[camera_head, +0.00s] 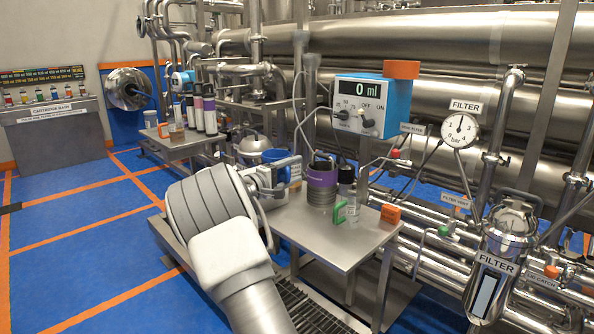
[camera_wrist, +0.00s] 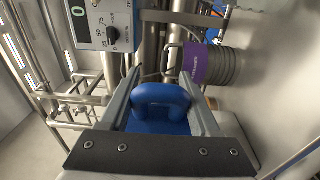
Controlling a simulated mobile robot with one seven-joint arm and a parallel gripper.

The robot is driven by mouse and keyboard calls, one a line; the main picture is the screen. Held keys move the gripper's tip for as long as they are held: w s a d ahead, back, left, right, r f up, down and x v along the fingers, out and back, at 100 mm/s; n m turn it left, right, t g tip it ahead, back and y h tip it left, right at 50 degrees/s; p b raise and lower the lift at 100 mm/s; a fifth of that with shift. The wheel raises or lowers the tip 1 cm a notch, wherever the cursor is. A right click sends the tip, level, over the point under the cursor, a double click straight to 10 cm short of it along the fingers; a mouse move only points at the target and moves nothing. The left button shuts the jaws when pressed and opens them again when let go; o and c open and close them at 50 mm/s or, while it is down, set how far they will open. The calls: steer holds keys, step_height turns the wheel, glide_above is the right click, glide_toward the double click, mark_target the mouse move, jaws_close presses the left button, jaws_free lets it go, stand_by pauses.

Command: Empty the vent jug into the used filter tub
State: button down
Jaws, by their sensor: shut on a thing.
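My gripper (camera_head: 280,178) is shut on a blue jug, seen as a blue handle (camera_wrist: 160,98) between my fingers in the wrist view. The jug's blue top (camera_head: 274,156) shows behind my gripper in the head view, beside the steel table; the rest of it is mostly hidden. I take it for the vent jug. A grey ribbed tub with a purple band (camera_head: 321,180) stands on the table, just right of my gripper; it also shows in the wrist view (camera_wrist: 205,65). Its lettering is too small to read surely, so I cannot tell whether it is the used filter tub.
The steel table (camera_head: 313,238) also carries a dark-capped bottle (camera_head: 346,177), a green clip-like item (camera_head: 340,213) and an orange block (camera_head: 390,214). A blue meter box reading 0 ml (camera_head: 372,105) stands behind. Pipes and a filter housing (camera_head: 507,235) crowd the right. Blue floor lies open at left.

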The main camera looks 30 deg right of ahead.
steer(key=s+r, duration=0.4)
steer(key=s, duration=0.1)
steer(key=shift+s+a, duration=0.35)
steer(key=shift+s, duration=0.05)
